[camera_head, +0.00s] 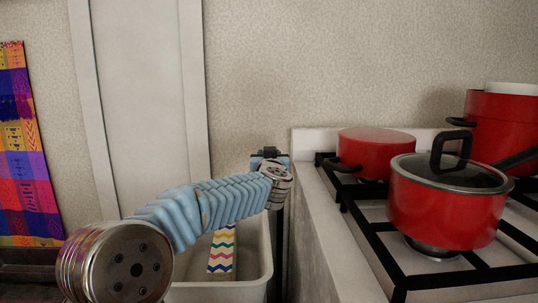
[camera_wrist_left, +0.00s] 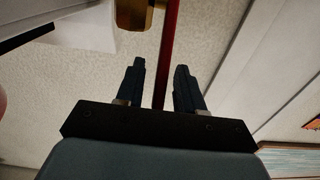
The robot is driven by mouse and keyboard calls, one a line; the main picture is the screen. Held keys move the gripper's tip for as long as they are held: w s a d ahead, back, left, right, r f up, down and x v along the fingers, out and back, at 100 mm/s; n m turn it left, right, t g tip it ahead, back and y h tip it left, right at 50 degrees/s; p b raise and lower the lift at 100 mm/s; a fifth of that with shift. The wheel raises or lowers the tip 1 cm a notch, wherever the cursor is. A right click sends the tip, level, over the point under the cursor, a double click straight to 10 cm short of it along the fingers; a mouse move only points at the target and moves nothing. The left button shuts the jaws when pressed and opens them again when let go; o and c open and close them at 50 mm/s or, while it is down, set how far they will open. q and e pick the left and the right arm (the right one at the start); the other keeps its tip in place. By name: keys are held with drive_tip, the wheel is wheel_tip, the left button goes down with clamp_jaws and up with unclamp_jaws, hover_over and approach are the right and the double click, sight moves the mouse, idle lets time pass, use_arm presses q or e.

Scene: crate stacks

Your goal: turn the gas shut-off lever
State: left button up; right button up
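In the left wrist view a long thin red lever (camera_wrist_left: 168,55) runs down from the top edge between my fingers. A brass valve body (camera_wrist_left: 135,14) sits at its upper left. My left gripper (camera_wrist_left: 158,82) is open, with its two dark fingers apart on either side of the lever; a gap shows on both sides. Depth between lever and fingers is hard to judge. In the head view my left gripper (camera_head: 269,154) is by the wall at the stove's left back corner. The lever and valve are hidden there. My right gripper is not in view.
The stove (camera_head: 330,235) is close right of my left arm. It carries a lidded red pot (camera_head: 445,210), another red pot (camera_head: 374,150) and stacked red pots (camera_head: 500,125). A pale bin (camera_head: 262,262) stands below my arm. A colourful cloth (camera_head: 22,150) hangs at far left.

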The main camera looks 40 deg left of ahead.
use_arm(q)
drive_tip(key=shift+x, duration=0.9)
clamp_jaws()
